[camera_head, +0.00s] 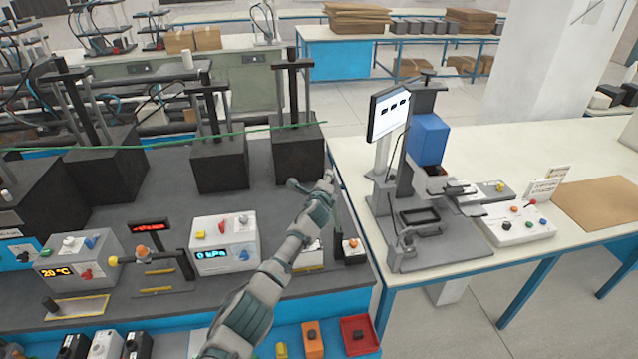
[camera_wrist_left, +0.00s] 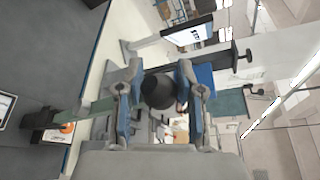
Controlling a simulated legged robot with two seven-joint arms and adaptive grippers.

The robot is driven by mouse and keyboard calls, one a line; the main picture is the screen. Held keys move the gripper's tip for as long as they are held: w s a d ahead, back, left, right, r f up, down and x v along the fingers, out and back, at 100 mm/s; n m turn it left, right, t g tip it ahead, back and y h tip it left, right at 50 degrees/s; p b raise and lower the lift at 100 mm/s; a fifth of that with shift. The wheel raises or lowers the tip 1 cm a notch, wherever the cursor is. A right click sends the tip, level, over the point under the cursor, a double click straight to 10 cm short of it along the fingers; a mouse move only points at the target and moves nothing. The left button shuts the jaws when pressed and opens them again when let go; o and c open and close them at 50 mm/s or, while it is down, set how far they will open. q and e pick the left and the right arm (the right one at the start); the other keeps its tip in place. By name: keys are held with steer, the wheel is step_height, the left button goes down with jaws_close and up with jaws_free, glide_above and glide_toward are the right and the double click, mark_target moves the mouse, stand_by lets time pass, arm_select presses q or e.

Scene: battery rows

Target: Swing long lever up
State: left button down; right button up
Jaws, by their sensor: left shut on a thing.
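My left gripper (camera_head: 322,186) reaches up from the bottom centre in the head view, beside the right-hand black block (camera_head: 299,155). In the left wrist view a dark round knob (camera_wrist_left: 158,91) sits between the two fingers of my left gripper (camera_wrist_left: 161,98), which is shut on it. I take this knob to be the end of the long lever. The lever's shaft is hidden behind the gripper and cannot be told apart in the head view. My right gripper does not show.
A white table (camera_head: 408,268) on the right carries a press with a screen (camera_head: 388,113) and a white button box (camera_head: 517,224). On the dark bench are a pressure display box (camera_head: 223,257) and a temperature box (camera_head: 70,272).

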arm_select(q)
steer(key=shift+s+d+f, duration=0.15)
steer(key=shift+d+f, duration=0.25)
steer(key=shift+d, duration=0.3)
steer(key=shift+a+f, duration=0.1)
steer(key=shift+a, duration=0.05)
steer(key=shift+a+f, duration=0.1)
steer(key=shift+a, duration=0.1)
steer(key=shift+d, duration=0.15)
steer(key=c, duration=0.7)
jaws_free()
steer(key=shift+d, duration=0.2)
steer(key=shift+d+m, duration=0.2)
steer(key=shift+m, duration=0.1)
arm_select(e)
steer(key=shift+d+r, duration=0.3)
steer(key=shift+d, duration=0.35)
arm_select(q)
steer(key=shift+r, duration=0.2)
